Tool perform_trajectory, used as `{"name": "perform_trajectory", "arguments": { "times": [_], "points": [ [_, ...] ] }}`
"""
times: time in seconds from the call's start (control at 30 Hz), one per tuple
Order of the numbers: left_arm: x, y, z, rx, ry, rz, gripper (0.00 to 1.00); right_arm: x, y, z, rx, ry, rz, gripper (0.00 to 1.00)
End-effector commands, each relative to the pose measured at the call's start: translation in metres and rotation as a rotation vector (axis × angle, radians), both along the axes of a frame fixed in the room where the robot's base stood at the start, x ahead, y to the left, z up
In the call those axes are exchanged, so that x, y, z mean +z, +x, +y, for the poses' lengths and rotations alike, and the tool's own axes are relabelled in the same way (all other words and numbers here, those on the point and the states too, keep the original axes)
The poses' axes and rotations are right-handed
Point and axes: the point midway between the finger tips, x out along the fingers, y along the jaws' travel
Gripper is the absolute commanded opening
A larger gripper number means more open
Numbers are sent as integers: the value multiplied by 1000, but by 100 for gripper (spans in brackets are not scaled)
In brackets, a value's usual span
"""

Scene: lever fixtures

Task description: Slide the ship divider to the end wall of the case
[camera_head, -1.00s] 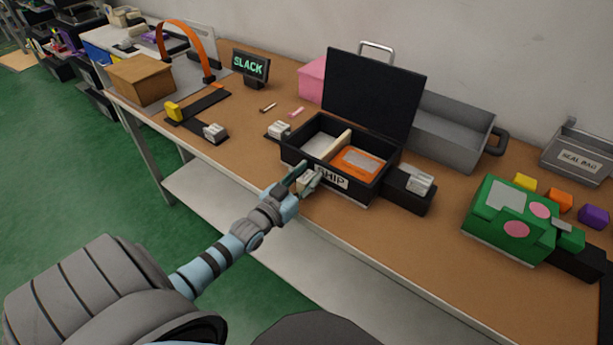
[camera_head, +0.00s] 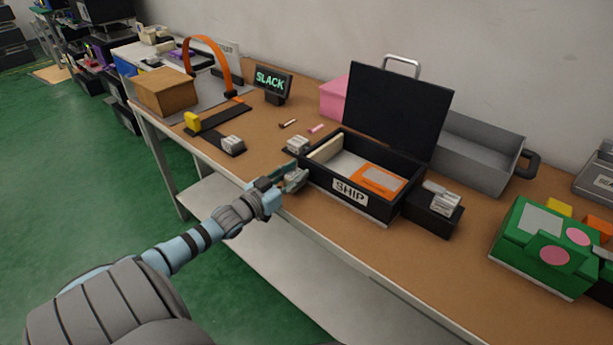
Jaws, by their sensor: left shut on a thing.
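The ship case (camera_head: 349,192) is a black open box labelled SHIP, with its black lid (camera_head: 398,112) raised at the back. The ship divider (camera_head: 325,149) is a pale upright slat inside, close against the left end wall; any small gap there is too fine to tell. An orange item (camera_head: 378,179) lies on the case floor to its right. My left gripper (camera_head: 291,180) is at the case's front left corner, shut on what seems to be the divider's front end; its fingers hide the grip. My right gripper is not in view.
A black block with a white switch (camera_head: 442,199) adjoins the case's right end. A SLACK display (camera_head: 271,80), grey bin (camera_head: 480,153) and green box (camera_head: 545,247) stand on the bench.

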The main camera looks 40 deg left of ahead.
Motion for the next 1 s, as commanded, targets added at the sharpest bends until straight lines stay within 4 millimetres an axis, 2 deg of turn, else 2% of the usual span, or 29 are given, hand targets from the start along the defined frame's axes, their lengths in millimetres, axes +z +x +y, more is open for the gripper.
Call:
{"name": "perform_trajectory", "arguments": {
  "times": [0.23, 0.27, 0.4, 0.77, 0.93, 1.0],
  "points": [
    [1, -1, 4, 7, -1, 4, 0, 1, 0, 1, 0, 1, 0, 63],
    [2, -1, 4, 7, -1, 4, 28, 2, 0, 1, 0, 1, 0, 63],
    [2, 0, 3, 5, 0, 4, 47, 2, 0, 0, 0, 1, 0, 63],
    [1, -2, 1, 0, 0, 4, 47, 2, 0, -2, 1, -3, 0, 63],
    [0, -22, 1, -2, 1, 7, 47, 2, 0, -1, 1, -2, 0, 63],
    [-1, -39, 0, -5, 3, 10, 47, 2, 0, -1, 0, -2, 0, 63]
  ]
}}
